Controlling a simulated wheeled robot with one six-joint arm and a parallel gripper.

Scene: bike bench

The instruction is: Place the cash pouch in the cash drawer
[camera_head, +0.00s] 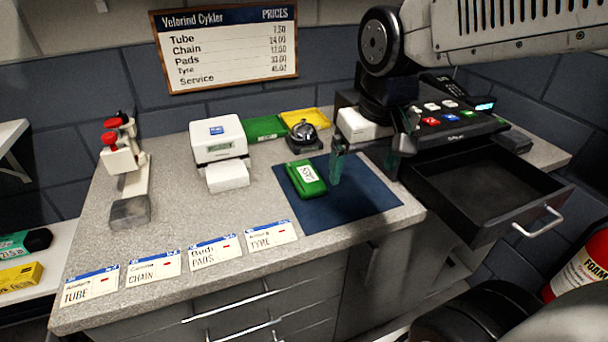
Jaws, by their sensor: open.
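The green cash pouch (309,186) with a white label lies on the dark blue mat (330,214) on the counter. My gripper (365,166) is open, its fingers pointing down over the right part of the mat. Its left finger is just right of the pouch, and nothing is between the fingers. Whether the fingertips touch the mat is hard to tell. The black cash drawer (470,190) is pulled open at the right, below the till (450,125). Its visible inside is empty. My arm hides part of the till.
A bell (302,136), a yellow tray (318,117), a green tray (264,128) and a white label printer (219,141) stand behind and left of the pouch. Several price cards (154,269) line the front edge. A red extinguisher (585,268) stands at the lower right.

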